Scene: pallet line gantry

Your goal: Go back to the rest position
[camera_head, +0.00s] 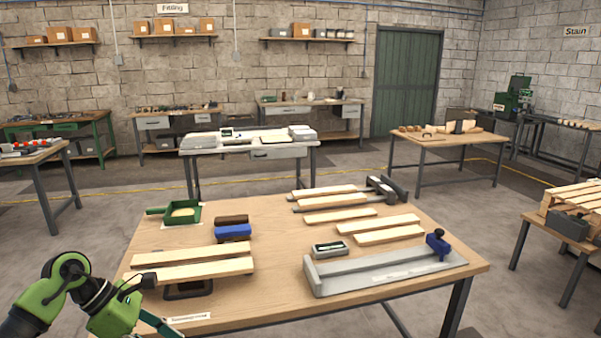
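My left arm comes in at the lower left in the head view, green and black, over the front left corner of the wooden table (285,262). The end of this arm, with my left gripper (150,303), is small and partly cut off by the lower edge, so I cannot tell whether it is open or shut. A teal strip shows beside it at the table's front edge. My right gripper is not in view.
Two pale boards (195,271) lie over a dark block near my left arm. A green tray (182,213), a blue block (233,231), a grey jig (385,273) and several slats (378,236) lie on the table. Bare wood shows around the table's middle.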

